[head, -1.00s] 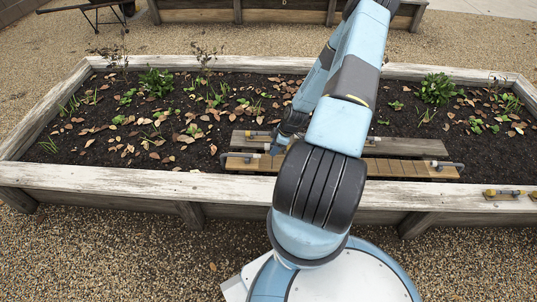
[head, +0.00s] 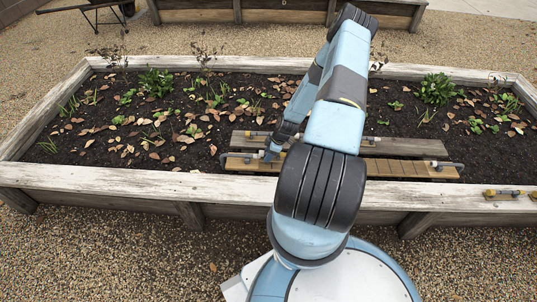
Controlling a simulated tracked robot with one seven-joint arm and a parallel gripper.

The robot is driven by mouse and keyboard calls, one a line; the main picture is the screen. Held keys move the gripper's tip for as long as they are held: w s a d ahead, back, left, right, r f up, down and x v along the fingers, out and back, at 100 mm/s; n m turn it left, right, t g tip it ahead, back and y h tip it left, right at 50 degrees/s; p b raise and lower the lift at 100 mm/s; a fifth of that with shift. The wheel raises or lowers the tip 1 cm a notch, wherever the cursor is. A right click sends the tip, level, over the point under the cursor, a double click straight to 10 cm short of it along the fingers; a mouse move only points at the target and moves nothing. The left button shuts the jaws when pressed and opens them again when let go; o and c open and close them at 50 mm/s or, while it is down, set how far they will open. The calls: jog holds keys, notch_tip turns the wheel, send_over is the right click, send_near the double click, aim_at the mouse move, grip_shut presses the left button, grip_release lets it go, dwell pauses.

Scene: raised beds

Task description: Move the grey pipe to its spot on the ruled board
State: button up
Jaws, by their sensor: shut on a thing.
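The ruled board (head: 395,167) is a light wooden plank with cross lines, lying on the soil along the near side of the raised bed. My gripper (head: 270,156) is low over its left part, jaws pointing down and shut on a pipe. A grey pipe (head: 232,156) with a bent left end lies low along the board's left end and reaches to my gripper. The jaws hide part of it, and I cannot tell whether it touches the board. Another grey bent pipe (head: 447,164) lies at the board's right end.
A darker plank (head: 400,147) lies just behind the ruled board, with small pipe fittings on it. The bed's pale wooden rim (head: 120,180) runs in front. Brass-and-grey fittings (head: 500,193) sit on the rim at right. Plants and leaves cover the soil at left.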

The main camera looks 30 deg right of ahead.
jog(key=o, duration=1.1)
jog(key=shift+c, duration=0.2)
